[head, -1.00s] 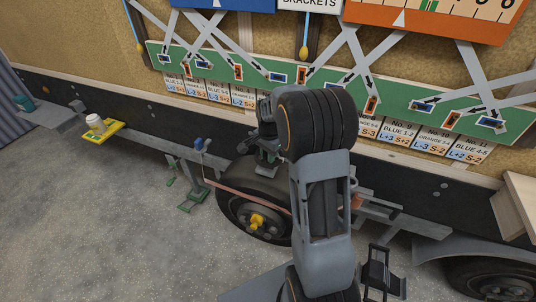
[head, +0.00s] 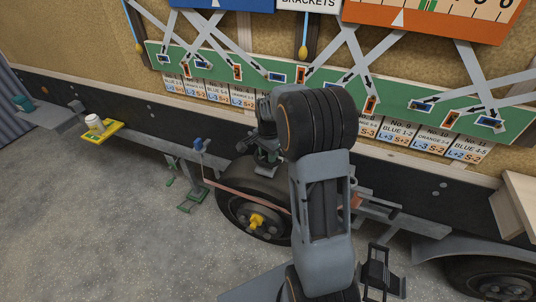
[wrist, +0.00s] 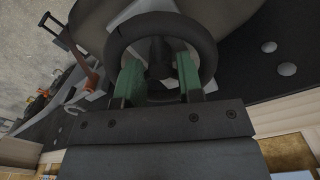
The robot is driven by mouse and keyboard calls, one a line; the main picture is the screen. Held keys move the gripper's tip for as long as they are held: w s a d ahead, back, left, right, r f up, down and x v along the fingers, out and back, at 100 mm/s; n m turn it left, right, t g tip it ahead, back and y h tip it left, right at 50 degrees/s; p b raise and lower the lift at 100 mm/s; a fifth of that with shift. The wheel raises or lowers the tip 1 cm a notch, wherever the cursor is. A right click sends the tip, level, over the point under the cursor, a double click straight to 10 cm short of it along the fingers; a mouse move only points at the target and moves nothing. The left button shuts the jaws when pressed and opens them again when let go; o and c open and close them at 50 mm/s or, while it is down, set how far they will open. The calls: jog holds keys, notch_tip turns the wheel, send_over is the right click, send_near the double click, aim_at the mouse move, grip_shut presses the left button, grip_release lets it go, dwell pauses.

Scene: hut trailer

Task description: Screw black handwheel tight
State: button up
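The black handwheel (wrist: 200,30) shows in the wrist view as a dark ring with a central hub, just ahead of my gripper (wrist: 159,72). My two green-padded fingers stand apart, one on each side of the hub, and overlap the ring's near side. A gap shows between the fingers and the hub. I cannot tell whether the fingers touch the rim. In the head view my gripper (head: 267,157) points down above a black tyre (head: 232,190), partly behind my arm. The handwheel cannot be made out clearly there.
The tyre has a yellow hub part (head: 257,220). A reddish bar (head: 240,194) crosses in front of it. A yellow tray (head: 101,134) with a white jar (head: 95,122) is on the left. A wooden box edge (head: 512,205) is at right. The grey floor at left is clear.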

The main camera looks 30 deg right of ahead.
notch_tip(320, 180, up, 14)
jog(key=shift+f+p, duration=0.2)
jog(key=shift+p, duration=0.2)
dwell(0.5)
